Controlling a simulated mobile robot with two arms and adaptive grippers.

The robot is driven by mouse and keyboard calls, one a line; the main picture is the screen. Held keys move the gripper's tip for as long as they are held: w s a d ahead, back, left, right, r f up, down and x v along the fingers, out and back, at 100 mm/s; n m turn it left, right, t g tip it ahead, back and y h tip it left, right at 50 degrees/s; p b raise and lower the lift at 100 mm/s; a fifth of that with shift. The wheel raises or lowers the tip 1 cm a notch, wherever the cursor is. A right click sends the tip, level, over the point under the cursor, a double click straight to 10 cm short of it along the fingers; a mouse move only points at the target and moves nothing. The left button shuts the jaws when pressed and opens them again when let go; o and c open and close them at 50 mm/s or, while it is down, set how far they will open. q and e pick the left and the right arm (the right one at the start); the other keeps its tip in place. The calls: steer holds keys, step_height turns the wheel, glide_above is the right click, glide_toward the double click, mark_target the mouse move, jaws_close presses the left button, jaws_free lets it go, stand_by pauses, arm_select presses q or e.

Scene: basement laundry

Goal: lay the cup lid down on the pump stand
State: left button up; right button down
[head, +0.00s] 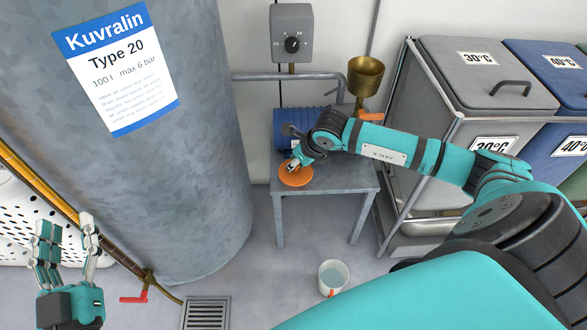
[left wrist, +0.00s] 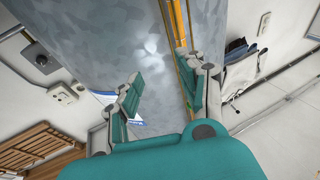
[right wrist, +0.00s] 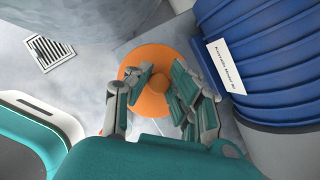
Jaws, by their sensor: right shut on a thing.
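The cup lid (head: 296,176) is a round orange disc at the left front part of the pump stand's top. The pump stand (head: 345,180) is a grey metal table. My right gripper (head: 294,166) is shut on the lid from above; in the right wrist view the lid (right wrist: 152,54) shows between and beyond the fingers (right wrist: 163,85). I cannot tell whether the lid's underside touches the stand top. My left gripper (head: 66,224) is open and empty at the lower left, away from the stand; its fingers stand apart in the left wrist view (left wrist: 165,92).
A blue ribbed pump (head: 287,128) stands at the back left of the stand, close to my right gripper. A brass funnel (head: 365,78) is behind. A large grey tank (head: 175,160) is at left, laundry bins (head: 480,75) at right. A white bucket (head: 333,277) stands on the floor.

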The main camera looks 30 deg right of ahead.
steer(key=shift+w+d+f, duration=0.1)
steer(key=shift+w+d, duration=0.1)
steer(key=shift+w, duration=0.65)
step_height(320, 180, down, 3)
steer(key=shift+f+b, duration=0.1)
steer(key=shift+b, duration=0.65)
arm_select(q)
steer(key=s+r+t+h, duration=0.1)
steer(key=s+r+t, duration=0.2)
steer(key=r, duration=0.3)
steer(key=shift+r+t+h, duration=0.3)
steer(key=shift+r+t, duration=0.05)
steer(key=shift+t, duration=0.45)
arm_select(e)
steer(key=shift+f, duration=0.1)
arm_select(q)
steer(key=shift+s, duration=0.15)
arm_select(e)
steer(key=shift+f, duration=0.15)
steer(key=c, duration=1.2)
jaws_free()
arm_select(q)
steer(key=shift+s+r+t, duration=0.2)
steer(key=shift+r+t, duration=0.05)
steer(key=shift+t, duration=0.05)
steer(key=shift+w, duration=0.1)
